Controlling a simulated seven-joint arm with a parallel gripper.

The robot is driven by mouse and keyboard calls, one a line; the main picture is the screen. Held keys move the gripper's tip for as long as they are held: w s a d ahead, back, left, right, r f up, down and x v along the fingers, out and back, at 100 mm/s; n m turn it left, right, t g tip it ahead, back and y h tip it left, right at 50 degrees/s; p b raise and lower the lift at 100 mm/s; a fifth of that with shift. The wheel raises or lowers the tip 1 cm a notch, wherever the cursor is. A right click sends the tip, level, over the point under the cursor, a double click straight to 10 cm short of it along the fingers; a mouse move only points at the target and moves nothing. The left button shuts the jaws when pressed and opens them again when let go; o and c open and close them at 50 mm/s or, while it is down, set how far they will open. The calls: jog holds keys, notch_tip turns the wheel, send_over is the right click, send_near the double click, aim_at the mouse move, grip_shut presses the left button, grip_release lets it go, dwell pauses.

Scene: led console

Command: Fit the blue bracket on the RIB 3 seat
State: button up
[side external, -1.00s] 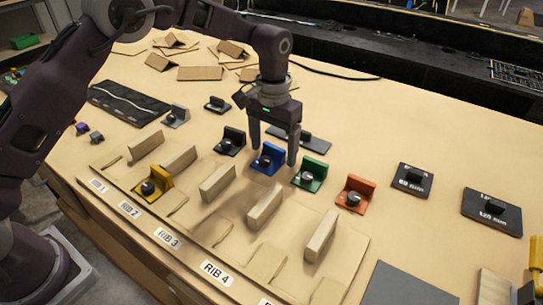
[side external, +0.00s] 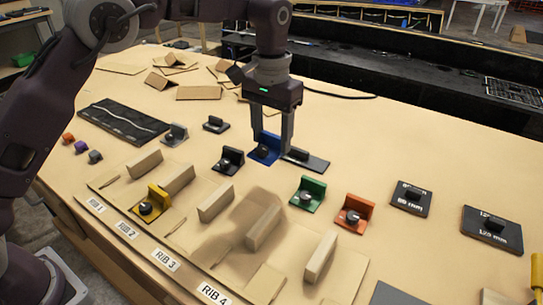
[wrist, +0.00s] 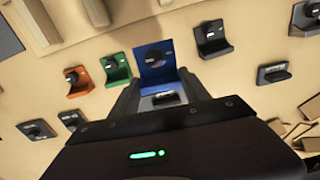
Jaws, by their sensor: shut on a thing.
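The blue bracket (side external: 263,150), an L-shape with a dark knob, is held between the fingers of my gripper (side external: 271,150), which is shut on it. It appears raised a little above the table, behind the row of loose brackets. In the wrist view the blue bracket (wrist: 155,57) sits upright between my gripper's fingers (wrist: 157,88). The RIB 3 label (side external: 165,260) is on the front edge of the board. The row behind it has a wooden block (side external: 216,202) and no bracket.
Wooden blocks rise along the board.

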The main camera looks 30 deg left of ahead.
jog(key=s+a+r, duration=0.1)
jog(key=s+r, duration=0.2)
jog(key=s, duration=0.3)
send_over(199, 228)
jog(key=f, duration=0.2)
jog(key=shift+n, duration=0.3)
jog(key=shift+f, duration=3.1)
jog(key=shift+f, duration=1.15)
jog(key=o, duration=1.5)
jog(key=shift+o, duration=0.2)
jog(key=shift+r, duration=0.1)
